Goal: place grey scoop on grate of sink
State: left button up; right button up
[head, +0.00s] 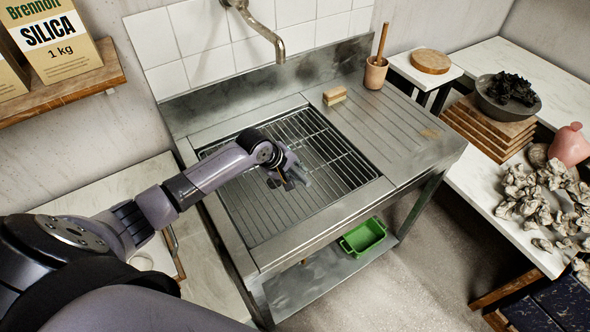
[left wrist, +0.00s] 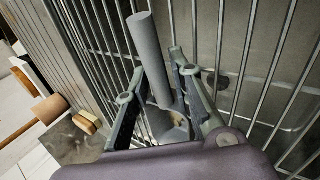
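The grey scoop (left wrist: 151,60) shows in the left wrist view, with its plain round handle between the fingertips of my left gripper (left wrist: 160,72). The fingers meet the handle on both sides, and the scoop's bowl end is partly hidden between the fingers. In the head view my left gripper (head: 284,180) is low over the middle of the sink's metal grate (head: 330,160), and the scoop (head: 299,173) is a small grey patch at the fingers. I cannot tell whether the scoop touches the bars. My right gripper is not in view.
A wooden-backed brush (head: 334,96) and a clay pot with a wooden handle (head: 375,72) stand on the sink's drainboard (head: 395,115). A tap (head: 262,30) hangs over the back edge. A green tub (head: 363,237) sits on the lower shelf. The grate around the gripper is clear.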

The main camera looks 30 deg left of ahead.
pick_arm(q)
jog(key=v, duration=1.2)
jog(key=shift+b, duration=0.3)
jog(key=shift+r, duration=0.1)
jog(key=shift+s, duration=0.1)
